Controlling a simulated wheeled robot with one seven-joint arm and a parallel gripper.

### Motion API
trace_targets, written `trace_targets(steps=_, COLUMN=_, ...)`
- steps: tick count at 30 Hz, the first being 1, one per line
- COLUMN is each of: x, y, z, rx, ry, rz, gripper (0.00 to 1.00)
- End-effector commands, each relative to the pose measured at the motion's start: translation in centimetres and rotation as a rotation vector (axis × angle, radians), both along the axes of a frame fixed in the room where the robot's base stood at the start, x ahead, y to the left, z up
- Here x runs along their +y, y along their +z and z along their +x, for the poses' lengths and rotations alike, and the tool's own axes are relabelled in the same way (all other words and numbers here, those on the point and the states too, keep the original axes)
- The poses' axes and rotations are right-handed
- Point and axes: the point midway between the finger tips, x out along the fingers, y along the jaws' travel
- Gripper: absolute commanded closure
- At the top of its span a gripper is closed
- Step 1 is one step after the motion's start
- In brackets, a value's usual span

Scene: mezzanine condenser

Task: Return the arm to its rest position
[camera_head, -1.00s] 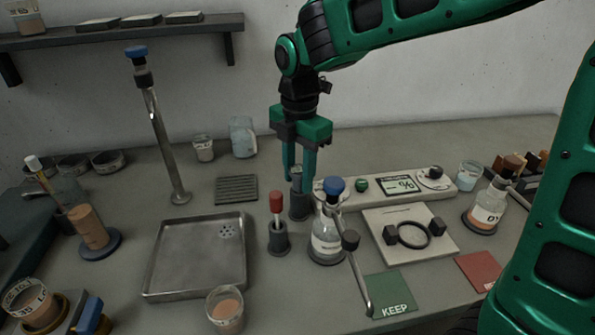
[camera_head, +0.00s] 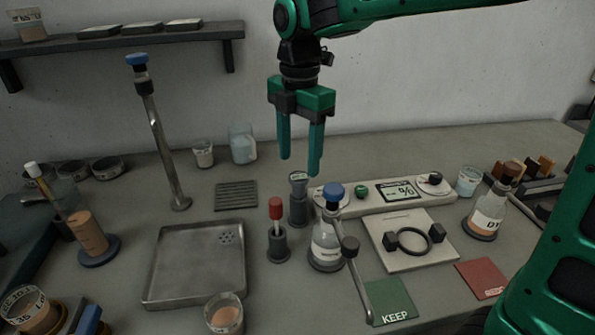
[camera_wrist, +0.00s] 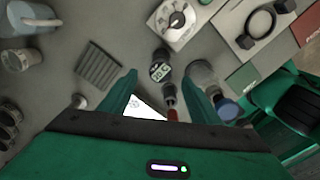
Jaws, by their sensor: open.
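My gripper (camera_head: 300,165) is green, with its two fingers apart and nothing between them. It points down and hangs above the bench, over a small dark grey holder (camera_head: 298,198) with a cylindrical piece in it. My green arm reaches in from the upper right in the head view.
Close below stand a red-capped piece in a holder (camera_head: 277,240), a blue-stoppered flask (camera_head: 325,245) and a white instrument panel (camera_head: 390,194). A metal tray (camera_head: 160,285) and a tall blue-topped tap (camera_head: 160,140) are left. A wall shelf (camera_head: 120,39) is upper left. Air around my gripper is clear.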

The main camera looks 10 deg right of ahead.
Motion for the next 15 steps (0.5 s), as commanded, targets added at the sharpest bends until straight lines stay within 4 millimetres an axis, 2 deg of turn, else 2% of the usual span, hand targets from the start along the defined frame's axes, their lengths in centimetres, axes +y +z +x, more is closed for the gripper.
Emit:
trace_targets(steps=4, x=0.0, y=2.3, z=0.1, rx=-0.002, ry=0.000, rz=0.001, gripper=0.43)
trace_targets(steps=10, x=-0.4, y=3.6, z=0.0, rx=0.000, ry=-0.020, rz=-0.001, gripper=0.43)
trace_targets(steps=13, x=-2.5, y=3.4, z=-0.3, rx=0.000, ry=-0.133, rz=-0.004, gripper=0.43)
trace_targets(steps=15, x=-5.2, y=2.9, z=-0.8, rx=-0.002, ry=-0.286, rz=-0.005, gripper=0.43)
